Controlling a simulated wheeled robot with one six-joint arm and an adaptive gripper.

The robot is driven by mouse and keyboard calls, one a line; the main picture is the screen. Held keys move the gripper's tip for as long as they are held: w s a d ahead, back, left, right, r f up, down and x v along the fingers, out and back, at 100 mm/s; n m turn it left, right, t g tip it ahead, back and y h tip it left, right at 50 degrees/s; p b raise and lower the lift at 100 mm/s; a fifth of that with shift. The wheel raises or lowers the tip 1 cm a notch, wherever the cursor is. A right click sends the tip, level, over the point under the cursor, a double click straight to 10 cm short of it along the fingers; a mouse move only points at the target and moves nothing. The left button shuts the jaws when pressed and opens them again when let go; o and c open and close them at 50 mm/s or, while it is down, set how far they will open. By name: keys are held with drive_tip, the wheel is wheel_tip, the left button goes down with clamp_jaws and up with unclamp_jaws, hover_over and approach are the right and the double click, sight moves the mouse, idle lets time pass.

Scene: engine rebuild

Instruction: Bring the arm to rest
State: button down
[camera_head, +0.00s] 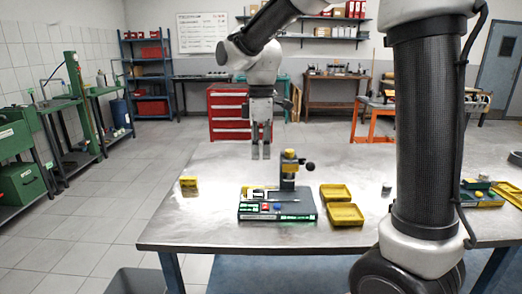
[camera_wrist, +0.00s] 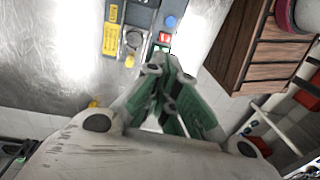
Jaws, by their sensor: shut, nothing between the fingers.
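My gripper (camera_head: 261,152) hangs from my arm, fingers pointing down, above the metal table (camera_head: 200,219) in the head view. It is shut and empty. It is above and behind the green-and-grey fixture (camera_head: 278,215) with a black post and yellow top, and looks apart from it. In the wrist view my gripper (camera_wrist: 165,85) shows its fingers together, with part of a device with red and blue buttons (camera_wrist: 152,30) beyond them. My arm is raised and bent, reaching over the table.
Two yellow trays (camera_head: 346,214) lie right of the fixture. A small yellow block (camera_head: 189,183) is at the left. More parts (camera_head: 480,196) lie at the right edge. A red drawer cabinet (camera_head: 228,115) stands behind the table. The table's left front is clear.

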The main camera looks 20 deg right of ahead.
drive_tip(key=s+d+r+m, duration=0.1)
drive_tip(key=s+d+m, duration=0.1)
drive_tip(key=s+d, duration=0.1)
drive_tip(key=s+d+r+m+t, duration=0.1)
drive_tip(key=s+d+m, duration=0.1)
drive_tip(key=s+d, duration=0.1)
drive_tip(key=s+d+r+m+t, duration=0.1)
drive_tip(key=s+d+r+m, duration=0.1)
drive_tip(key=s+d, duration=0.1)
drive_tip(key=shift+s+d+r, duration=0.1)
drive_tip(key=shift+d, duration=0.2)
drive_tip(key=s+d+f+m+t, duration=0.1)
drive_tip(key=s+d+m, duration=0.2)
drive_tip(key=s+m, duration=0.1)
drive_tip(key=s+d+f+m+t, duration=0.1)
drive_tip(key=s+d+m+t, duration=0.1)
drive_tip(key=s, duration=0.5)
drive_tip(key=shift+s+d+m, duration=0.3)
drive_tip(key=shift+d+m, duration=0.5)
drive_tip(key=shift+m, duration=0.4)
